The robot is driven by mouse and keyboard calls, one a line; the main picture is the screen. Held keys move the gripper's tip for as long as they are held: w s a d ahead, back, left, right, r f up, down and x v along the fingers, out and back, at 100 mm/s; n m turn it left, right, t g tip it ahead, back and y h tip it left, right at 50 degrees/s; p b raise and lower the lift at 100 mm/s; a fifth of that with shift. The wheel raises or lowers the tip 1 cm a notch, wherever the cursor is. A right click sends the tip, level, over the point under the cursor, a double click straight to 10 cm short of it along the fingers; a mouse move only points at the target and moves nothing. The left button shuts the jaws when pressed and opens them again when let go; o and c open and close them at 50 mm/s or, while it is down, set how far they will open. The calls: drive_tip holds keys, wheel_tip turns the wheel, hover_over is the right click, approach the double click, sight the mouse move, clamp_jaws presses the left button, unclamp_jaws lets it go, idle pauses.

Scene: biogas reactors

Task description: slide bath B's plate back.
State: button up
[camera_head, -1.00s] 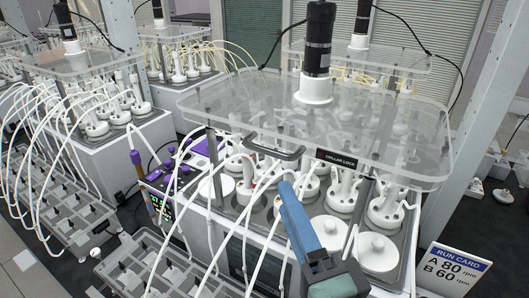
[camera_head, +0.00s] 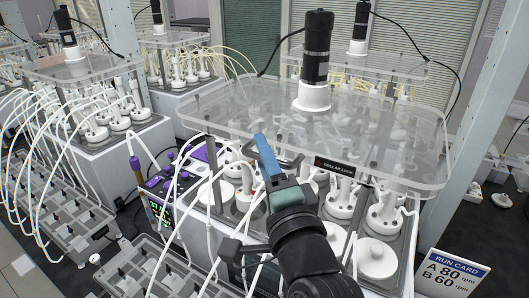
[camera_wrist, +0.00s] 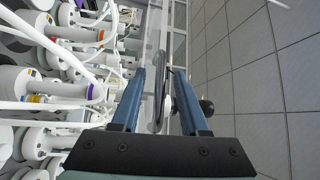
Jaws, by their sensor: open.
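The near bath carries a clear plate (camera_head: 390,125) with rounded corners, a black motor through it and a dark label reading COLLAR LOCK. No letter B shows on this bath. A dark bow handle (camera_head: 292,161) sits on the plate's front edge, partly hidden by my gripper. My gripper (camera_head: 262,143), with blue fingers, is at the handle. In the wrist view my gripper (camera_wrist: 161,75) is open, one finger on each side of the dark handle (camera_wrist: 160,100). The plate (camera_wrist: 155,30) shows nearly edge-on there. I cannot tell whether a finger touches the handle.
White lidded vessels and tubes (camera_head: 342,200) crowd beneath the plate. A purple-topped control unit (camera_head: 165,205) stands left. A run card (camera_head: 452,272) reads A 80 rpm, B 60 rpm. Grey racks (camera_head: 150,270) lie at lower left. Tiled floor (camera_wrist: 255,80) is clear in the wrist view.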

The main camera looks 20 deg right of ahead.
clamp_jaws()
idle(1.4)
